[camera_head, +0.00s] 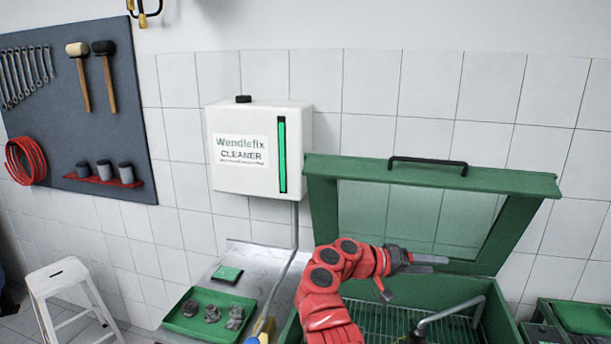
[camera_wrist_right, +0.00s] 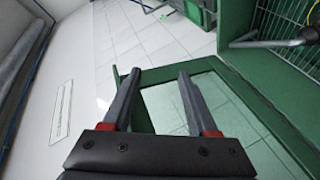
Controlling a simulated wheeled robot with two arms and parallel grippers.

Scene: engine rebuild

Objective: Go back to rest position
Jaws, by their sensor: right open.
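My right gripper (camera_head: 428,264) is at the end of a red arm that comes up from the bottom of the head view. It is in front of the raised glass lid (camera_head: 430,174) of a green wash cabinet, above the cabinet's wire rack (camera_head: 370,318). In the right wrist view the two fingers (camera_wrist_right: 155,103) are apart with nothing between them. The lid's green frame (camera_wrist_right: 128,92) shows behind them. My left gripper is not in view.
A white cleaner tank (camera_head: 235,150) hangs on the tiled wall. A green tray (camera_head: 187,322) with several dark parts lies on the counter. A bent metal pipe (camera_head: 455,308) rises inside the cabinet. A white stool (camera_head: 58,277) stands at the left.

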